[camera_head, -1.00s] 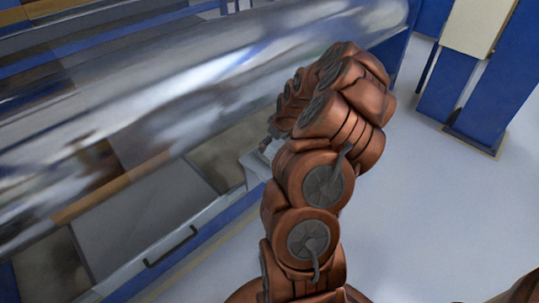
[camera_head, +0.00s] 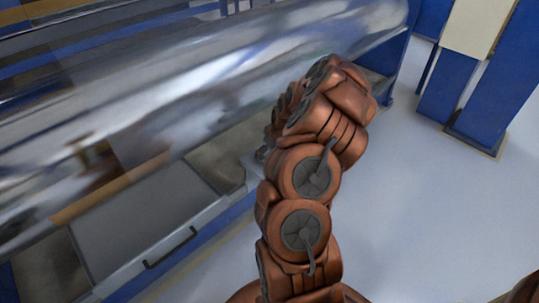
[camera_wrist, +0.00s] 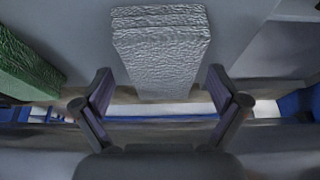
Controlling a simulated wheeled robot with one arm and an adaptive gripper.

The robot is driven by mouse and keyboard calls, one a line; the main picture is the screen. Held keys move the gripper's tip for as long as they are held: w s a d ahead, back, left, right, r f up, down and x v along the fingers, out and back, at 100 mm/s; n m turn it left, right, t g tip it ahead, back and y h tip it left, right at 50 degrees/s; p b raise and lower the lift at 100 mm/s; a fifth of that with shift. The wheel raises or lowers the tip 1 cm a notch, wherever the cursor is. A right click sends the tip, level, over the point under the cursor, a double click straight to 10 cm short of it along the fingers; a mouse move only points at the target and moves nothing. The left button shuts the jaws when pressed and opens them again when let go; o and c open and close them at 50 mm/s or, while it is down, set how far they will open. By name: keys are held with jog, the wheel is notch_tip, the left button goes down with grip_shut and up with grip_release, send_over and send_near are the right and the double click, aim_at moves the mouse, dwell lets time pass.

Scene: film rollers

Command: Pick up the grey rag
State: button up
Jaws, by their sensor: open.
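The grey rag (camera_wrist: 160,55) shows in the wrist view at the top centre, a folded, textured block on a grey surface. My gripper (camera_wrist: 160,95) is open in the wrist view, with one finger to each side of the rag's near end. Nothing is held between the fingers. I cannot tell how far the fingertips are above or short of the rag. In the head view my arm hides the gripper, and the rag does not show there.
A green textured cloth (camera_wrist: 27,65) lies to the left of the rag. In the head view a large shiny film roller (camera_head: 200,90) runs along the left, above a grey panel with a dark handle (camera_head: 170,247). Blue posts (camera_head: 480,85) stand at right; the floor (camera_head: 430,210) there is clear.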

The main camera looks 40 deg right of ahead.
jog(key=shift+f, duration=0.25)
dwell(0.4)
jog(key=c, duration=1.2)
jog(key=shift+r, duration=1.85)
jog(key=shift+c, duration=0.2)
jog(key=shift+s+a+r, duration=0.15)
jog(key=shift+s+r, duration=0.05)
jog(key=s+a+r, duration=0.1)
jog(key=s+a, duration=0.8)
jog(key=s, duration=0.3)
jog(key=shift+s+a+r, duration=0.2)
jog(key=shift+s, duration=0.05)
